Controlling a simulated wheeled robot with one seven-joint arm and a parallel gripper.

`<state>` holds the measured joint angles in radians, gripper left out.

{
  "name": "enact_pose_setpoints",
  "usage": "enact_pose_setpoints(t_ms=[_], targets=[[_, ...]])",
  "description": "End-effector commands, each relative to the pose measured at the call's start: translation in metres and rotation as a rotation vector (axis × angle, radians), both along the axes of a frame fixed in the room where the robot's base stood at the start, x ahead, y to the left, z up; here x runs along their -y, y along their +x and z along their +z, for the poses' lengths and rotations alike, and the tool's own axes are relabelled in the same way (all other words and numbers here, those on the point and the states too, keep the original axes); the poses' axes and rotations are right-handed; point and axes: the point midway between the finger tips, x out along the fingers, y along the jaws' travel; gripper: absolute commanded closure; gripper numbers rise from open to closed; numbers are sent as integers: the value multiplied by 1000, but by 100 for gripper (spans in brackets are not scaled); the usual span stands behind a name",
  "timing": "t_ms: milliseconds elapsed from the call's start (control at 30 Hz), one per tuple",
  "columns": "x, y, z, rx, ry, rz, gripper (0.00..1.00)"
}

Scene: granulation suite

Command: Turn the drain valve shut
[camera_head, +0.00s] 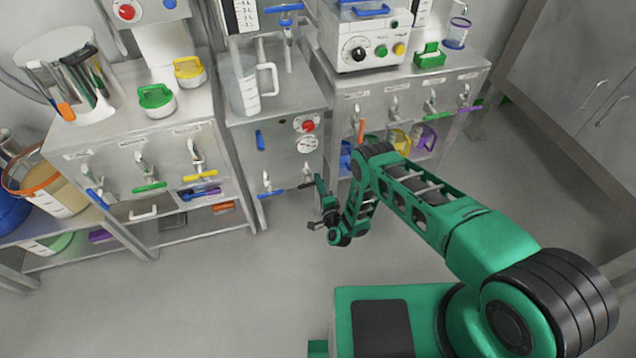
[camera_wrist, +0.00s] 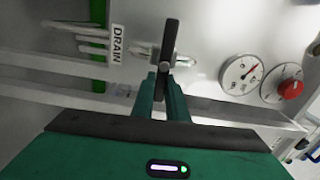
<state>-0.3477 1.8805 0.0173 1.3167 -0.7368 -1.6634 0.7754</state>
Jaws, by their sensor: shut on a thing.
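The drain valve (camera_wrist: 183,61) is a small metal fitting on the steel cabinet front, beside a white label reading DRAIN (camera_wrist: 117,43). Its dark lever handle (camera_wrist: 168,42) runs up and down in the wrist view, crosswise to the metal body. My gripper (camera_wrist: 161,88) is shut on the near end of this handle, with a green finger on each side. In the head view my gripper (camera_head: 313,187) is at the lower right of the middle cabinet, by the dark handle (camera_head: 299,186). The fingers partly hide the handle's held end.
A pressure gauge (camera_wrist: 241,74) and a red knob (camera_wrist: 290,89) sit right of the valve in the wrist view. A blue-handled valve (camera_head: 270,194) is to the left on the same cabinet. Cabinets with coloured valves stand on both sides. The floor (camera_head: 230,290) in front is clear.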

Motion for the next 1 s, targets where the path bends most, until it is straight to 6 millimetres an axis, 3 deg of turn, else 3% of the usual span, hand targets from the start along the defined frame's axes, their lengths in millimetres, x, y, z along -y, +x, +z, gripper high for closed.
enact_pose_setpoints(t_ms=[667, 700, 733, 1000], targets=[[2, 0, -4, -18, 50, 0, 100], [2, 0, -4, -18, 50, 0, 78], [2, 0, -4, -18, 50, 0, 71], [0, 0, -2, -16, 52, 0, 69]])
